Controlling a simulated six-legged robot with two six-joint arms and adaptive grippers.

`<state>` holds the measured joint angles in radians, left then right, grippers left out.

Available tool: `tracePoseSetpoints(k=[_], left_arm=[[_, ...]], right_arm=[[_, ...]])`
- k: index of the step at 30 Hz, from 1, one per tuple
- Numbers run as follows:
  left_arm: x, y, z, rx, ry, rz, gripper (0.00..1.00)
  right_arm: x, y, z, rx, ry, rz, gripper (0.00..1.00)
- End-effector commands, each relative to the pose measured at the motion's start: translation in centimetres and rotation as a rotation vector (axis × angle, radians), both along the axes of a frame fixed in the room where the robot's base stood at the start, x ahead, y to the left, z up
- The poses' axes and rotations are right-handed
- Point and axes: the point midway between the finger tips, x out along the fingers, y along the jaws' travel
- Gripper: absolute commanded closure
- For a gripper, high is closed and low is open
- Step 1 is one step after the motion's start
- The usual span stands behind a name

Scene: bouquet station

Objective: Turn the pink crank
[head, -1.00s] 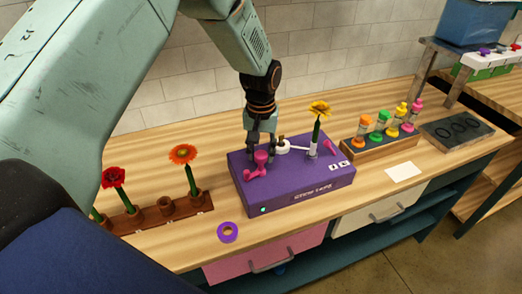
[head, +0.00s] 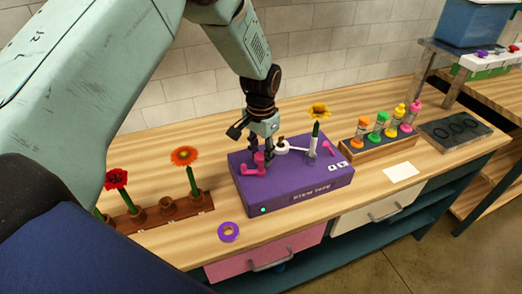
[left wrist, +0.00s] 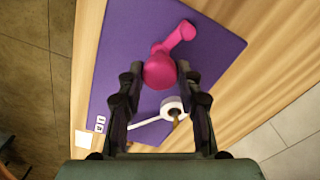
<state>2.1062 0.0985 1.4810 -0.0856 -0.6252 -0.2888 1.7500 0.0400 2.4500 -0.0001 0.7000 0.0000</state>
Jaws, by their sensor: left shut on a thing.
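The purple machine box (head: 300,197) stands on the wooden bench, with the pink crank (head: 248,171) on the left of its top. My left gripper (head: 263,151) points down over the box at the crank's upright knob. In the left wrist view, the pink crank's round knob (left wrist: 159,71) sits between the two dark fingers of my left gripper (left wrist: 159,78), which is shut on it. The crank's arm runs from the knob to the upper right there. My right gripper is not in view.
A purple tape roll (head: 228,232) lies in front. A brown rack (head: 150,216) with red and orange flowers is left; a bottle rack (head: 378,147) is right.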

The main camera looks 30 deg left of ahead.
Motion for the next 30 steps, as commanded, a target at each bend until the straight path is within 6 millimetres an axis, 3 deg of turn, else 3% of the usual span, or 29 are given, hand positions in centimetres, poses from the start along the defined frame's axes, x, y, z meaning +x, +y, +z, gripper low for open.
tracePoseSetpoints(k=[12, 28, 29, 30], left_arm=[[-0.11, -0.01, -0.09, 0.0, 0.003, -0.171, 0.96], [-0.09, 0.0, -0.1, -0.001, 0.002, -0.191, 0.96], [-0.09, 0.0, -0.1, -0.001, 0.002, -0.191, 0.62], [-0.09, 0.0, -0.1, -0.001, 0.002, -0.191, 0.59]], right_arm=[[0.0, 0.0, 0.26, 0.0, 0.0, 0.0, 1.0], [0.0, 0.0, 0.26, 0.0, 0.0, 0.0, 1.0], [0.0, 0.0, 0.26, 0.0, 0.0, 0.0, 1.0], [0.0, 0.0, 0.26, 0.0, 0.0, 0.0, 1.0]])
